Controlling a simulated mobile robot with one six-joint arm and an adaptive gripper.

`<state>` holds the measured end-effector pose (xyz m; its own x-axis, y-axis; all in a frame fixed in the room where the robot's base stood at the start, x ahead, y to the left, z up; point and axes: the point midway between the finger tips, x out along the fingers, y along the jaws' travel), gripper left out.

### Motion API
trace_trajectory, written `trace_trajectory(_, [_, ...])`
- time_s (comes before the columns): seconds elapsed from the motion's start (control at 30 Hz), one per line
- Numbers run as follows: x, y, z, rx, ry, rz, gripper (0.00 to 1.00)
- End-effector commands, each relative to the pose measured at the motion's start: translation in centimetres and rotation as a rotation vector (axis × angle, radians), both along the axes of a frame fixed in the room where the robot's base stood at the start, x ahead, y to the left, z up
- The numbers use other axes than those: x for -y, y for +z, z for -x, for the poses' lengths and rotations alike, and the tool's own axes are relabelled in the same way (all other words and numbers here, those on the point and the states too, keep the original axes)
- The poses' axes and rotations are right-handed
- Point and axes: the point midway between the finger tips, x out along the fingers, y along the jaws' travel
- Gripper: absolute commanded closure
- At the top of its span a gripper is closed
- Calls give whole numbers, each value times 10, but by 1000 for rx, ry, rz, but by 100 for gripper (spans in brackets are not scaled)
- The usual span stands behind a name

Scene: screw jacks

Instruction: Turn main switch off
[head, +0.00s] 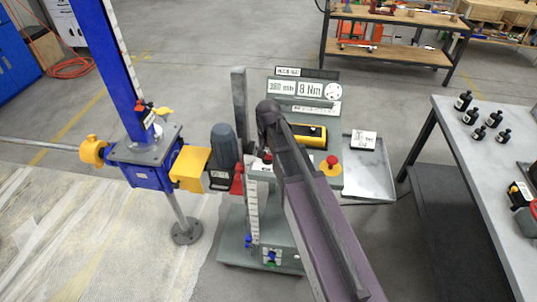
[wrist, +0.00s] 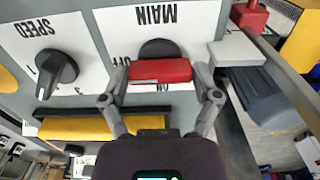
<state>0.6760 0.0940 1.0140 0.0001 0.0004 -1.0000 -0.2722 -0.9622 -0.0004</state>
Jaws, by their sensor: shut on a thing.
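In the wrist view, which shows the panel upside down, the main switch (wrist: 160,70) has a red handle on a dark round base. Its white plate (wrist: 205,20) reads MAIN, with OFF at the upper left of the handle and ON just below it. The handle lies crosswise in the picture; I cannot tell which label it points to. My gripper (wrist: 160,82) has one finger at each end of the red handle and is shut on it. In the head view my arm hides the gripper and the switch.
A black speed knob (wrist: 56,72) sits left of the switch. A grey motor (wrist: 262,98) is close on the right. In the head view, a red stop button (head: 331,161) stands on yellow, right of my arm. A blue screw jack (head: 143,160) stands left. A bench (head: 455,150) with bottles is right.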

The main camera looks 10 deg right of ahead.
Motion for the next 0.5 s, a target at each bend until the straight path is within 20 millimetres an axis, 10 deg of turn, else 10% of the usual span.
trace_trajectory(0.3, [0,0,2,-4,-3,1,68])
trace_trajectory(0.33, [0,0,2,-4,-3,1,14])
trace_trajectory(0.5, [0,0,1,-2,-2,1,0])
